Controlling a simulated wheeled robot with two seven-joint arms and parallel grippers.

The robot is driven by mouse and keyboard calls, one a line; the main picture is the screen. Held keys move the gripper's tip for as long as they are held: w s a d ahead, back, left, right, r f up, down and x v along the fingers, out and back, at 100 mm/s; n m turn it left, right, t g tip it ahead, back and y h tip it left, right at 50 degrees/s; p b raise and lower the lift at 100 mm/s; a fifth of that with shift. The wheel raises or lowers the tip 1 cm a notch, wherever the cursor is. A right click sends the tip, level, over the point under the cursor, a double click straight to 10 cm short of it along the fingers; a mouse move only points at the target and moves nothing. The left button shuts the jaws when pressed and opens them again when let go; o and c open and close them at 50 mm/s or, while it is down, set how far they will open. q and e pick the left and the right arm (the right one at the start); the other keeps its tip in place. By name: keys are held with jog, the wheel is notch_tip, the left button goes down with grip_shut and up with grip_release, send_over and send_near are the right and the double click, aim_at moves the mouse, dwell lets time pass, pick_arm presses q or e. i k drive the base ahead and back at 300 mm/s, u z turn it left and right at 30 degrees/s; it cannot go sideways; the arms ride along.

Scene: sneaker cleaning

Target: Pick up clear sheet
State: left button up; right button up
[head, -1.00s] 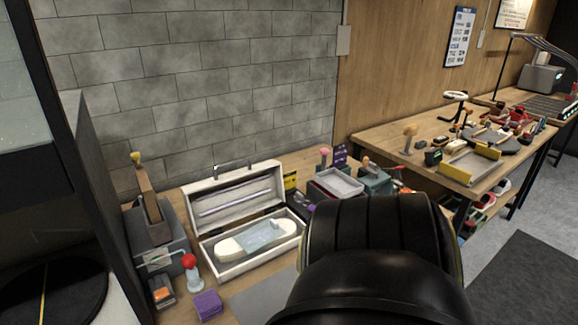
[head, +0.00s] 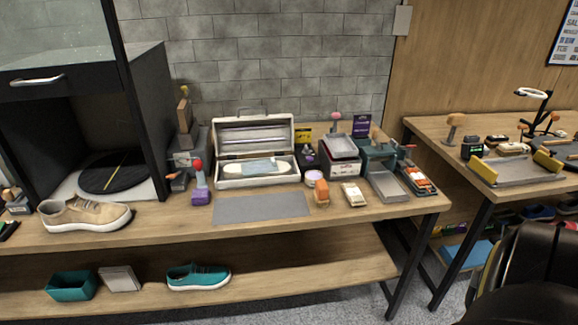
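A pale bluish, see-through sheet (head: 259,166) lies over a white sole-shaped piece (head: 232,169) inside an open white case (head: 256,184) on the workbench. It looks like the clear sheet, though it is small in the view. The case's lid stands open at the back. A black part of my arm (head: 531,275) shows at the lower right, well away from the case. Neither gripper shows, so nothing is seen touching the sheet.
A grey mat (head: 262,207) lies bare in front of the case. A tan sneaker (head: 84,213) and black cabinet (head: 146,105) stand left. An orange-handled brush (head: 321,192), grey bin (head: 340,161) and metal tray (head: 388,186) stand right. A teal shoe (head: 198,276) is on the shelf below.

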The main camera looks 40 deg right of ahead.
aim_at(263, 166)
jog(key=z, duration=0.65)
jog(key=i, duration=0.55)
